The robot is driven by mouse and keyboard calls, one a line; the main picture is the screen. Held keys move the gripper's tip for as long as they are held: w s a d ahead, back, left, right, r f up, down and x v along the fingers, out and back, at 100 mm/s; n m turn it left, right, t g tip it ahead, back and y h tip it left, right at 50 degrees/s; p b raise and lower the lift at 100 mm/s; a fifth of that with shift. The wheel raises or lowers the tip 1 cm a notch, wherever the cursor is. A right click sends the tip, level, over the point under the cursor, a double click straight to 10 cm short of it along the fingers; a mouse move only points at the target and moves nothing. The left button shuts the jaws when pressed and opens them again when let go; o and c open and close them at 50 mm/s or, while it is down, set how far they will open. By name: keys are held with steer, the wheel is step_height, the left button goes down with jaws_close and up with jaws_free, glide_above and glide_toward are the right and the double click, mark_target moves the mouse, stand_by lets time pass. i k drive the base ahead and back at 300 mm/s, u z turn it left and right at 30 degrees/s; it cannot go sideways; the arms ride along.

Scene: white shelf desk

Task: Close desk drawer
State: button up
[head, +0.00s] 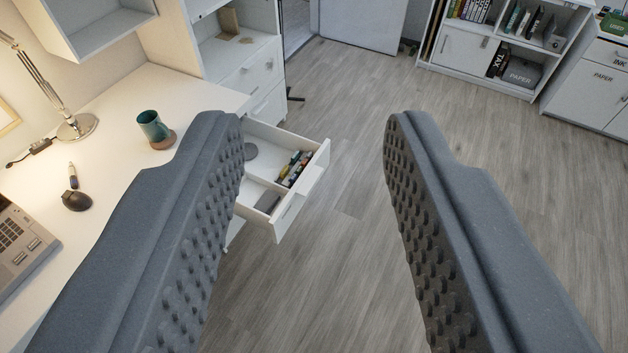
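The white desk drawer (318,172) is pulled out from under the right edge of the white desk (105,103). The left finger covers part of the desk edge and the drawer's left side. The drawer front shows between the fingers, nearer the left one. I cannot tell whether the finger touches the drawer.
A teal mug (153,127), a lamp (76,126), a mouse (75,200) and a laptop (22,246) are on the desk. White cabinets (252,70) stand behind it. A bookshelf (495,50) stands at the far right. The wood floor (350,110) right of the drawer is clear.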

mark_target(276, 147)
steer(key=z, duration=0.05)
steer(key=i, duration=0.75)
steer(key=u, duration=0.6)
steer(key=k, duration=1.2)
steer(key=u, duration=0.55)
steer(key=i, duration=0.55)
steer(key=z, duration=0.4)
steer(key=i, duration=1.1)
steer(key=z, duration=0.5)
